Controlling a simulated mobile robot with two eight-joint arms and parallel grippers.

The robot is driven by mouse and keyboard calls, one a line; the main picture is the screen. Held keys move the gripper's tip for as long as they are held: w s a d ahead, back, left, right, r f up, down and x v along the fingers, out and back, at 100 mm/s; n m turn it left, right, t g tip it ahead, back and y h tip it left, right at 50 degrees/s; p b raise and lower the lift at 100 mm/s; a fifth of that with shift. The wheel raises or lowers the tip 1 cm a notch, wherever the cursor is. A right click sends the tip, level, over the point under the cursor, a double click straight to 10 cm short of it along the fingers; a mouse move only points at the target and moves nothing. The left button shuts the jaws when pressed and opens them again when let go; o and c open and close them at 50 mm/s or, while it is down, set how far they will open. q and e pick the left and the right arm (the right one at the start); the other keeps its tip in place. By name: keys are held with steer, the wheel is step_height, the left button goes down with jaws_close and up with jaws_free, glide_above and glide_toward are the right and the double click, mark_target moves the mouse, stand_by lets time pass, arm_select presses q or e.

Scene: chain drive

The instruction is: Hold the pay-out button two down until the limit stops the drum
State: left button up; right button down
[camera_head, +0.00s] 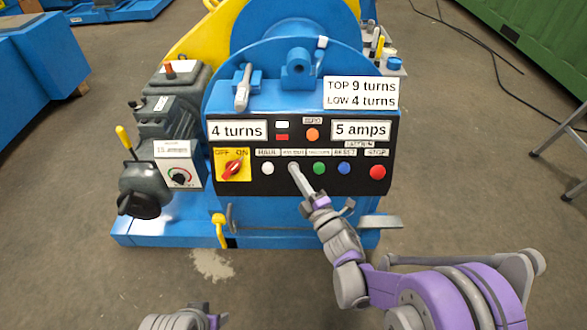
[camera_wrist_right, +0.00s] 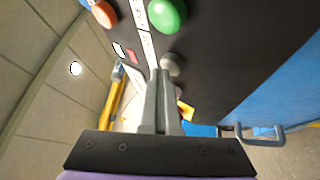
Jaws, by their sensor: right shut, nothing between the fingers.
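The black control panel (camera_head: 255,184) faces me on the blue drum machine (camera_head: 320,95). My right gripper (camera_head: 294,169) is shut and empty, its fingertips at the second button from the left in the lower row. The fingertips mostly hide that button in the head view; in the right wrist view a grey round button (camera_wrist_right: 172,63) sits right at the tips, apparently touched. I cannot tell how far it is pressed. The turns display (camera_head: 238,130) reads 4 turns. My left gripper (camera_head: 212,318) shows only partly at the bottom edge; its jaws are unclear.
A sign (camera_head: 360,93) reads TOP 9 turns, LOW 4 turns. The amps display (camera_head: 361,130) reads 5 amps. A white button (camera_head: 268,168), green button (camera_head: 319,168), blue button (camera_head: 344,168) and red stop button (camera_head: 377,172) flank my right gripper. The red rotary switch (camera_head: 233,167) is at left.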

steer(key=shift+s+r, duration=0.35)
steer(key=shift+s, duration=0.4)
steer(key=s, duration=0.1)
steer(key=s+r+p, duration=0.1)
steer(key=s, duration=0.1)
steer(key=s+r+p, duration=0.1)
steer(key=shift+s+r, duration=0.1)
steer(key=shift+s, duration=0.1)
stand_by(0.3)
